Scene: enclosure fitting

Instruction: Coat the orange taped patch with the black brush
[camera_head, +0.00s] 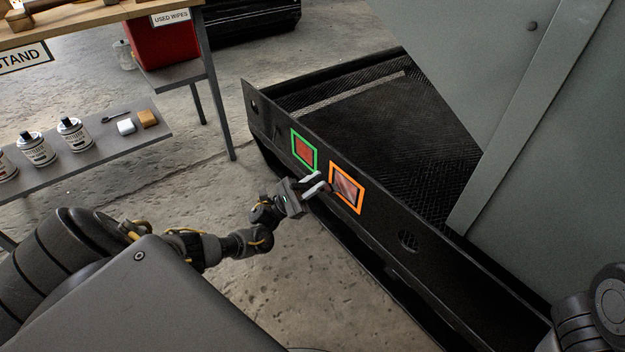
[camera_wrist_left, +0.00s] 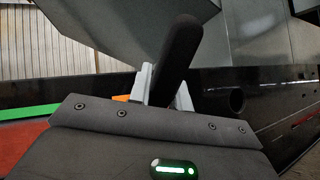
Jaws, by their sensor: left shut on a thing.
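The orange taped patch (camera_head: 346,190) is on the side of a black beam, with a pinkish, glossy, uneven surface inside its frame. In the left wrist view a sliver of its orange tape (camera_wrist_left: 121,98) shows behind the gripper. My left gripper (camera_head: 318,184) is just left of the patch, its fingers close to the tape. In the left wrist view the left gripper (camera_wrist_left: 165,88) is shut on the black brush (camera_wrist_left: 180,52), whose dark handle stands up between the fingers. The brush's bristles are hidden, so I cannot tell whether they touch the patch.
A green taped patch (camera_head: 304,151) with a red inside lies left of the orange one on the black beam (camera_head: 400,238). A large grey panel (camera_head: 540,130) rises at right. A shelf (camera_head: 95,150) with several cans stands at left. Concrete floor is free between.

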